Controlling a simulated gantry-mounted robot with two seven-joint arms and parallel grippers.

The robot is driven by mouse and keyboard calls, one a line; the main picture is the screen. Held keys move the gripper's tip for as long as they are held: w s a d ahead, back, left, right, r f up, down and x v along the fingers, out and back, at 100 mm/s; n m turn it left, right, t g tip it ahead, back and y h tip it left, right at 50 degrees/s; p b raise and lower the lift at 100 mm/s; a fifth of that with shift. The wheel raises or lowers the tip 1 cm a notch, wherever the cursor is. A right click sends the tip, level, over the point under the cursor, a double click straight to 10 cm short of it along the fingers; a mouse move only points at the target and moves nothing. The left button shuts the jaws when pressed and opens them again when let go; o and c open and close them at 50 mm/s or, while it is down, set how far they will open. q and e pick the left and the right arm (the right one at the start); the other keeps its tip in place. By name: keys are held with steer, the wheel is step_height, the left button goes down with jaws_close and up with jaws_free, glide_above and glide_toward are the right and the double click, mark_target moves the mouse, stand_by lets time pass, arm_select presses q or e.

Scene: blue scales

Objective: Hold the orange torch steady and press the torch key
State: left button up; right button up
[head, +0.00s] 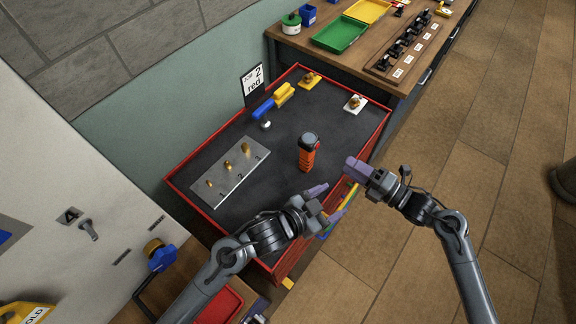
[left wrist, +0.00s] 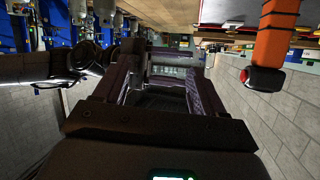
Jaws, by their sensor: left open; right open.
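The orange torch (head: 307,160) stands upright on the dark top of the red-edged bench, its dark head uppermost. In the left wrist view the torch (left wrist: 276,42) shows at the upper right, with a red part (left wrist: 249,76) on its dark end; I cannot tell if this is the key. My left gripper (head: 327,203) is open and empty, just below and right of the torch in the head view and apart from it. Its open fingers (left wrist: 165,90) also show in the left wrist view. My right gripper (head: 356,170) is open, right of the torch, near the bench's right edge, not touching it.
A grey plate with brass pegs (head: 228,168) lies left of the torch. A wooden bench holds a green tray (head: 340,35).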

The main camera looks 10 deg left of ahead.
mark_target(304, 154)
arm_select(q)
steer(key=w+a+f+n+t+y, duration=0.1)
steer(key=w+a+n+t+y, duration=0.25)
steer(key=w+a, duration=0.65)
steer(key=shift+n+g+h, duration=0.25)
steer(key=shift+n+g, duration=0.1)
steer(key=shift+n, duration=0.2)
steer(key=x, duration=0.9)
steer(key=shift+w+a+f, duration=0.3)
steer(key=shift+w+f, duration=0.05)
arm_select(e)
steer(key=shift+d, duration=0.1)
arm_select(q)
jaws_close()
arm_select(e)
jaws_close()
stand_by(0.6)
